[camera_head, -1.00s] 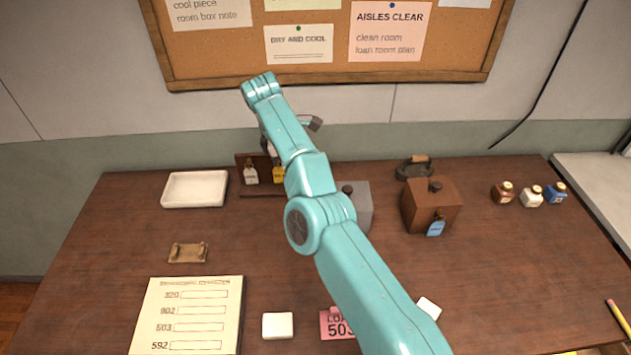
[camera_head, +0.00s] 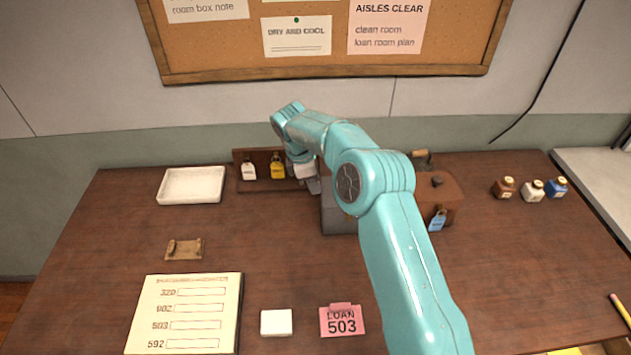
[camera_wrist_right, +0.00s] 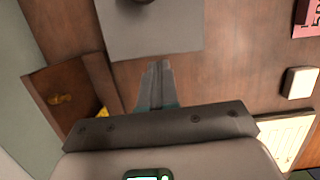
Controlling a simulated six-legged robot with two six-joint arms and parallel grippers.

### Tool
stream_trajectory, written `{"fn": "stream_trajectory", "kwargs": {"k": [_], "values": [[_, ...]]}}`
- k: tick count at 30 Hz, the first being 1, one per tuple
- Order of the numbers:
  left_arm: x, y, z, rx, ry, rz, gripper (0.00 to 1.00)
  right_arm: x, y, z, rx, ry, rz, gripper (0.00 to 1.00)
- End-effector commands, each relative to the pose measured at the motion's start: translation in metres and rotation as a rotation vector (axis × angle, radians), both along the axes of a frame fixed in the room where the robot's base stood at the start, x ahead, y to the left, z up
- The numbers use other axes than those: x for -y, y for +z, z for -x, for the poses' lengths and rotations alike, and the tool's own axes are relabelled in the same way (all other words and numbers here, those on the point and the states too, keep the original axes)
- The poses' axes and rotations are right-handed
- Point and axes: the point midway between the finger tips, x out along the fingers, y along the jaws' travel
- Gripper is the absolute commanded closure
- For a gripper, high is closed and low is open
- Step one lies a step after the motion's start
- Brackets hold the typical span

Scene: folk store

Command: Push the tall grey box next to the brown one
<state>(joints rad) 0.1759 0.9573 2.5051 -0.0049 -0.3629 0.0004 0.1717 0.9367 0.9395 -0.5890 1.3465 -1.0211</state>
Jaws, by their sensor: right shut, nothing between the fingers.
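The grey box (camera_head: 335,218) stands on the table, mostly hidden behind my right arm in the head view. Its grey top with a dark knob shows in the right wrist view (camera_wrist_right: 150,38). The brown box (camera_head: 443,190), with a dark knob and a blue tag, stands to its right, partly covered by my arm. My right gripper (camera_head: 314,184) is shut and empty at the left side of the grey box. In the wrist view its fingertips (camera_wrist_right: 157,68) are close to the box's edge; I cannot tell whether they touch. My left gripper is not in view.
A wooden rack with tagged padlocks (camera_head: 262,185) stands just left of my gripper. A white tray (camera_head: 192,187) lies farther left. Several small bottles (camera_head: 533,191) stand at right. A dark iron-like object sits behind the brown box. The front holds a form board (camera_head: 235,300) and a pink card (camera_head: 342,321).

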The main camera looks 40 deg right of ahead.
Motion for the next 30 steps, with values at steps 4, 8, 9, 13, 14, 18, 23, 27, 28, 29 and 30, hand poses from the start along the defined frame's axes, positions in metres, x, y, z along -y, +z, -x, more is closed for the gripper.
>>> {"fn": "stream_trajectory", "kwargs": {"k": [4,8,9,13,14,18,23,27,28,29,30], "values": [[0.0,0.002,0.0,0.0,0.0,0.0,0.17,0.004,0.0,0.001,0.0,0.001,0.0,1.0],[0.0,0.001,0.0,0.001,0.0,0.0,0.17,0.004,0.0,0.001,0.0,0.001,0.0,1.0],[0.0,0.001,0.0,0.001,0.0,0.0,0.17,0.004,0.0,0.001,0.0,0.001,0.0,1.0],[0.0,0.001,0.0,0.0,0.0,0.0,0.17,0.005,0.0,0.002,0.0,0.001,0.0,1.0],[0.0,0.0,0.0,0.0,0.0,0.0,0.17,0.007,-0.001,0.003,0.0,0.0,0.0,1.0],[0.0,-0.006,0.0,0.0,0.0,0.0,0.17,0.03,-0.002,0.016,-0.001,-0.003,0.001,1.0],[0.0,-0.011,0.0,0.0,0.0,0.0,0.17,0.068,-0.002,0.04,-0.003,-0.005,0.001,1.0],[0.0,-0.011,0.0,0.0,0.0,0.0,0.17,0.093,-0.002,0.055,-0.003,-0.003,0.0,1.0],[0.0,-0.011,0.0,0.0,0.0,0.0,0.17,0.097,-0.002,0.057,-0.004,-0.003,0.0,1.0],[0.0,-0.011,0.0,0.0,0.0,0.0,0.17,0.1,-0.002,0.059,-0.004,-0.001,0.0,1.0],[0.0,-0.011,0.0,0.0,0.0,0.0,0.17,0.102,-0.002,0.061,-0.005,0.0,0.0,1.0]]}}
